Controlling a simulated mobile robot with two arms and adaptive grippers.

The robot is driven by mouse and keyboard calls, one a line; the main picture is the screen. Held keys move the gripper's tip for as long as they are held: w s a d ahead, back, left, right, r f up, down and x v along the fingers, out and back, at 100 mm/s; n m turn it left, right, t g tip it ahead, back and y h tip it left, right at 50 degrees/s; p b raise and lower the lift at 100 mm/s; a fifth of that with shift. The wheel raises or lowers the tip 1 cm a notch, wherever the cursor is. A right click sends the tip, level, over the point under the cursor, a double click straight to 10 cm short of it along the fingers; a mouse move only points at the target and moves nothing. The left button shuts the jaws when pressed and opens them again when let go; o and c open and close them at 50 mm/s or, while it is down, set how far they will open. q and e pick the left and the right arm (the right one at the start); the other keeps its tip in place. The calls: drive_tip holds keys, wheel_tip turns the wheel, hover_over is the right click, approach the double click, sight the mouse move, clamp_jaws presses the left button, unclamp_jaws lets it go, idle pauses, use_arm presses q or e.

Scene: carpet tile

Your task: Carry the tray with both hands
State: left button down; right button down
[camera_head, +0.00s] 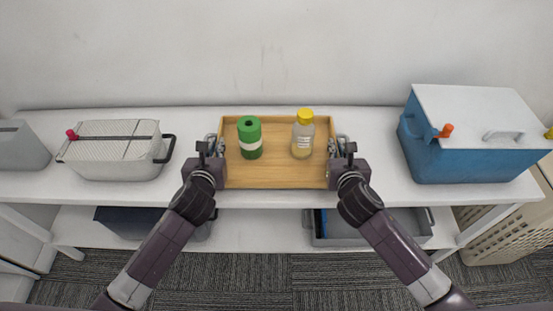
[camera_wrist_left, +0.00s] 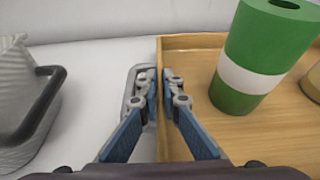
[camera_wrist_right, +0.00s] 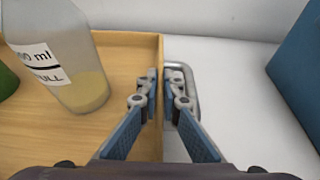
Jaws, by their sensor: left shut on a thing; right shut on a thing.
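A wooden tray (camera_head: 275,178) is at the middle of the white shelf, with a metal handle at each short side. A green cylinder with a white band (camera_head: 249,138) stands on its left part. A clear bottle with a yellow cap (camera_head: 303,134) stands on its right part. My left gripper (camera_head: 217,150) is shut on the tray's left side wall; in the left wrist view its fingers (camera_wrist_left: 162,95) straddle the rim beside the handle. My right gripper (camera_head: 335,152) is shut on the right side wall, and its fingers show in the right wrist view (camera_wrist_right: 162,95). Whether the tray touches the shelf is unclear.
A grey basket (camera_head: 115,152) with a dark handle is left of the tray. A blue cooler with a white lid (camera_head: 465,150) stands to the right. White shelf top (camera_head: 375,165) is bare on both sides of the tray. Bins sit on the lower shelf.

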use_arm(q)
drive_tip(key=shift+a+f+b, duration=0.15)
drive_tip(key=shift+f+b, duration=0.45)
drive_tip(key=shift+f, duration=0.1)
use_arm(e)
drive_tip(key=shift+d+f, duration=0.1)
drive_tip(key=shift+f, duration=0.6)
use_arm(q)
drive_tip(key=c, duration=2.1)
unclamp_jaws()
use_arm(e)
drive_tip(key=c, duration=2.1)
unclamp_jaws()
use_arm(q)
drive_tip(key=shift+r, duration=0.15)
use_arm(e)
drive_tip(key=shift+r, duration=0.2)
